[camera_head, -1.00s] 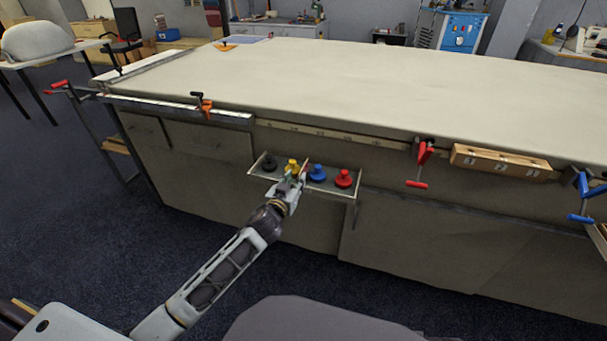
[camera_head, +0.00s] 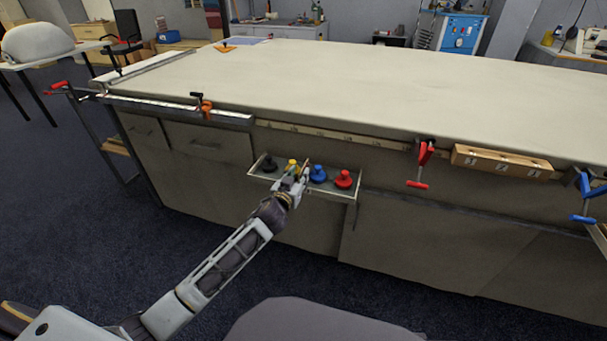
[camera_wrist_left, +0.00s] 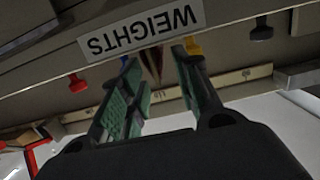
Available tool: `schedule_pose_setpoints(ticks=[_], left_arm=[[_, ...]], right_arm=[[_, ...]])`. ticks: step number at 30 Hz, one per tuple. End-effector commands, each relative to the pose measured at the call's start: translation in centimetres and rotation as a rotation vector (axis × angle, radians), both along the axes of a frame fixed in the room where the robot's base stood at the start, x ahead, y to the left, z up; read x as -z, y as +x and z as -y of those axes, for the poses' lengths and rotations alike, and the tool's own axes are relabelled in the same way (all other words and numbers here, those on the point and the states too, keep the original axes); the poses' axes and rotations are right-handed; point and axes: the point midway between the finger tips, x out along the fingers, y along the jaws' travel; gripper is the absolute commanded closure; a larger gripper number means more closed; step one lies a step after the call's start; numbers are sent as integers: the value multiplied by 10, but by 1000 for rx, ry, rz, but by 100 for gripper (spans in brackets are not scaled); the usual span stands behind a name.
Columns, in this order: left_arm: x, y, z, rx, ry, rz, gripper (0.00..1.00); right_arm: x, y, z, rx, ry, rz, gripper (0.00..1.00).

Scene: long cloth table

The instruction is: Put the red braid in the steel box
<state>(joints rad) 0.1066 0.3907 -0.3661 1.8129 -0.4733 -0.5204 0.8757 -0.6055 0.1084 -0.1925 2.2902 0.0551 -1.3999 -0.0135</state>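My left gripper (camera_head: 297,176) is at the front edge of a small ledge (camera_head: 258,175) on the table's front side. In the left wrist view the green-padded fingers (camera_wrist_left: 160,95) stand apart with a gap between them. A thin dark, reddish shape shows beyond the gap; I cannot tell what it is or whether it is the red braid. I cannot make out a red braid or a steel box for certain in either view. My right gripper is not in view.
The ledge holds a black weight (camera_head: 269,163), a yellow weight (camera_head: 292,166), a blue weight (camera_head: 318,174) and a red weight (camera_head: 344,179). A WEIGHTS label (camera_wrist_left: 141,31) is on its edge. The tabletop (camera_head: 350,85) is mostly clear.

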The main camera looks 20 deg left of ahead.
Motion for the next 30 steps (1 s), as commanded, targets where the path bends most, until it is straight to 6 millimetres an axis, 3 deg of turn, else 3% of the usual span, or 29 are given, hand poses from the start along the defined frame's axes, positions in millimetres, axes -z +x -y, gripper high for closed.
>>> schedule_pose_setpoints(ticks=[30], left_arm=[[5,51,4,0,1,-1,68]], right_arm=[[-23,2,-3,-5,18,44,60]])
